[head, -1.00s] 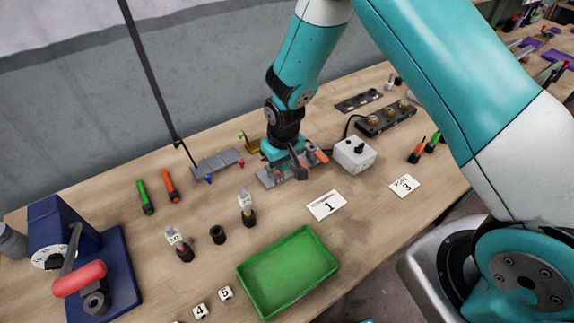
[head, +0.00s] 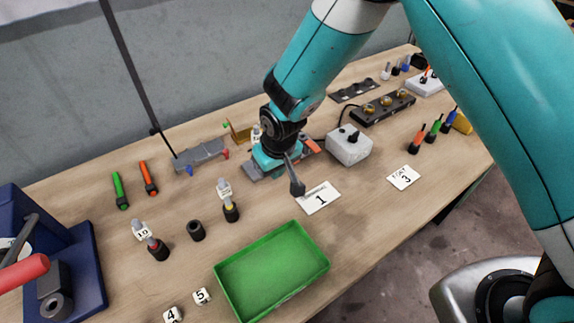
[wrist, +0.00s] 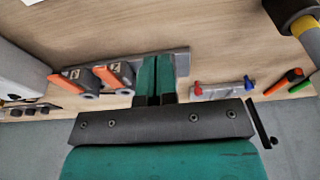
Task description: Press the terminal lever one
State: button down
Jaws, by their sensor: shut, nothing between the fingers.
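The grey terminal block (wrist: 182,62) lies on the table with orange levers. In the wrist view two orange levers show to the left of my fingers, a nearer one (wrist: 113,74) and a farther one (wrist: 72,82). My gripper (wrist: 157,62) is shut and empty, its teal fingertips over the block's right part. Whether they touch it I cannot tell; any lever beneath them is hidden. In the head view my gripper (head: 268,163) covers much of the block (head: 257,171), and an orange lever (head: 309,146) shows on its right.
A grey-white box with a black knob (head: 349,145) stands right of the block. A grey connector strip (head: 201,155) lies to the left. The number 1 card (head: 318,198) and a green tray (head: 272,272) lie in front.

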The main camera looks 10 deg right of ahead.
jog(key=shift+w+r, duration=0.1)
jog(key=shift+w, duration=0.05)
jog(key=shift+w+a+r, duration=0.2)
jog(key=shift+w+a, duration=0.05)
jog(key=shift+w, duration=0.3)
jog(key=shift+r+p, duration=0.15)
jog(key=shift+p, duration=0.15)
jog(key=s+d+r+p, duration=0.2)
jog(key=s+r+p, duration=0.3)
jog(key=r, duration=0.2)
jog(key=shift+s+d+r, duration=0.25)
jog(key=shift+d+r, duration=0.1)
jog(key=shift+a, duration=0.1)
